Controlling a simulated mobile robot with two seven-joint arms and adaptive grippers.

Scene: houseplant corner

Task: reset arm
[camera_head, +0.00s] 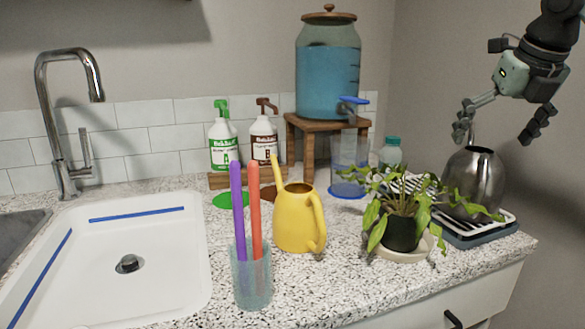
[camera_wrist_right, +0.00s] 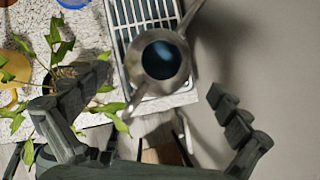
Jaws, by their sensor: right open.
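My right gripper (camera_head: 498,126) is open and empty at the upper right of the head view, above a round metal vessel (camera_head: 472,182). In the right wrist view my right gripper's fingers (camera_wrist_right: 160,120) are spread wide, with the vessel's dark opening (camera_wrist_right: 162,60) beyond them. The vessel stands on a rack (camera_head: 480,229) at the counter's right end, apart from the fingers as far as I can tell. My left gripper is not in view.
A potted plant (camera_head: 401,233) on a saucer stands left of the vessel. A yellow watering can (camera_head: 298,217), a cup (camera_head: 251,277) with purple and red sticks, two bottles (camera_head: 223,141) and a dispenser of blue liquid (camera_head: 328,80) stand farther left. A white sink (camera_head: 110,270) lies at left.

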